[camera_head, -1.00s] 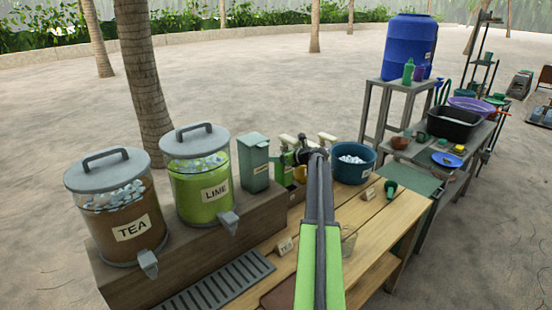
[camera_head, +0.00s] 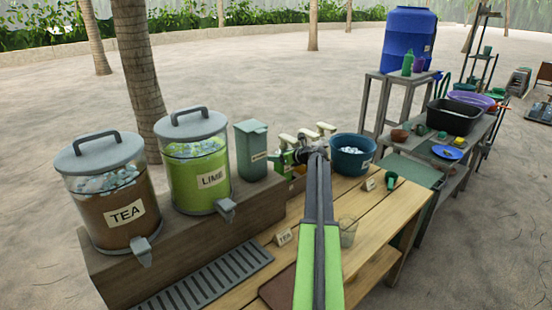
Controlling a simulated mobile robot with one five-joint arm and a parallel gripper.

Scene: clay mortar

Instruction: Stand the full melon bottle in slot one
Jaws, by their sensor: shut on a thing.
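My gripper (camera_head: 316,152) is at the far end of my extended arm, over the back of the wooden counter (camera_head: 360,222). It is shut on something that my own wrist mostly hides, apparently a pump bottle. Several cream pump tops (camera_head: 288,141) show just left of and behind the gripper, above green bottles (camera_head: 284,160) standing close together. One more pump top (camera_head: 326,128) shows right behind the gripper. I cannot read any melon label or tell which slot is number one. The bottle bases are hidden.
A TEA dispenser (camera_head: 112,205) and a LIME dispenser (camera_head: 197,175) stand left on a raised wooden shelf, with a green bin (camera_head: 252,150) beside them. A blue ice tub (camera_head: 352,158) is close right of the gripper. A clear glass (camera_head: 347,232) stands beside my arm.

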